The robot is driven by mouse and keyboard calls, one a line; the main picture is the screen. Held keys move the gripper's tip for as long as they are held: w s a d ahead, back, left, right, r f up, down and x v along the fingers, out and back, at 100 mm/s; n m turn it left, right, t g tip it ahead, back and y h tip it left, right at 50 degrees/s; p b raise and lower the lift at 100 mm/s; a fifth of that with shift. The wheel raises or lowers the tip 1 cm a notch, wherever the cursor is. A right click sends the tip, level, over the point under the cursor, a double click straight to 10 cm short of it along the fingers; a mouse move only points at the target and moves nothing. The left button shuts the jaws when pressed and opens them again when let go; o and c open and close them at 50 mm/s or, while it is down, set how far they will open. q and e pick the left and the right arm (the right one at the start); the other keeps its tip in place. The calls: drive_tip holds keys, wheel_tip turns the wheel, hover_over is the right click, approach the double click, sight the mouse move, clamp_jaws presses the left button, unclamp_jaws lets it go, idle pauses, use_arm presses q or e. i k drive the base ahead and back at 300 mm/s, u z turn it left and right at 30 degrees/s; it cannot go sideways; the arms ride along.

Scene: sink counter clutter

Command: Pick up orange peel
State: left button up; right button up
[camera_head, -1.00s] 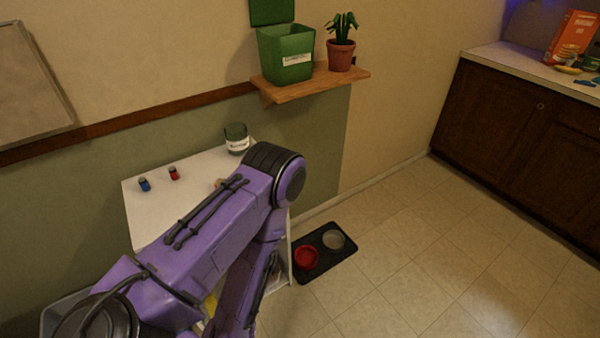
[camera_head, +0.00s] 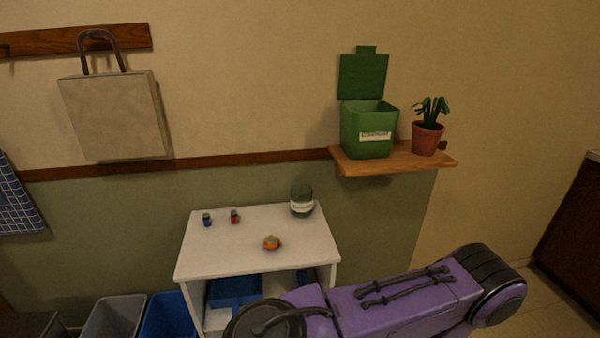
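A small orange item (camera_head: 271,242), which looks like the orange peel, lies on the white top of a small cabinet (camera_head: 215,262), near its front right part. One of my purple arms crosses the lower right of the head view, in front of and to the right of the cabinet. Its gripper is outside the picture. My other gripper does not show either. Nothing touches the orange item.
A blue battery-like item (camera_head: 207,220), a red one (camera_head: 234,217) and a glass jar (camera_head: 302,202) stand on the cabinet. An open green bin (camera_head: 368,135) and a potted plant (camera_head: 428,126) sit on a wooden shelf (camera_head: 393,164). Grey (camera_head: 113,318) and blue (camera_head: 168,316) bins stand lower left.

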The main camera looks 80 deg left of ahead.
sight(271, 242)
drive_tip(key=i, duration=0.8)
drive_tip(key=u, duration=2.4)
